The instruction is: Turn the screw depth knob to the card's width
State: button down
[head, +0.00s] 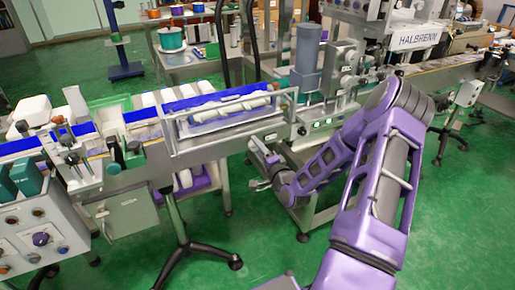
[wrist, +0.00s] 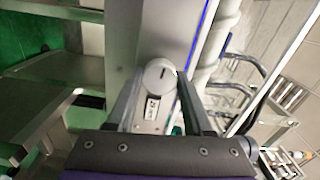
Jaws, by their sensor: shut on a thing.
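In the head view my gripper (head: 260,165) is at the near side of the conveyor machine, and the knob cannot be made out there. I cannot tell which thing is the card.
A metal-framed trough (head: 225,110) with pale rolls stands above my gripper. A control box with several knobs (head: 38,238) is at the far left. A machine marked HALBRENN (head: 415,40) stands at the back right.

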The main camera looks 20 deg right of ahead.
jog(key=m, duration=0.5)
jog(key=shift+f+m, duration=0.1)
jog(key=shift+m, duration=0.2)
jog(key=m, duration=0.4)
jog(key=shift+m, duration=0.3)
jog(key=m, duration=0.4)
jog(key=shift+m, duration=0.3)
jog(key=m, duration=2.2)
jog(key=shift+m, duration=0.3)
jog(key=shift+c, duration=1.5)
grip_release()
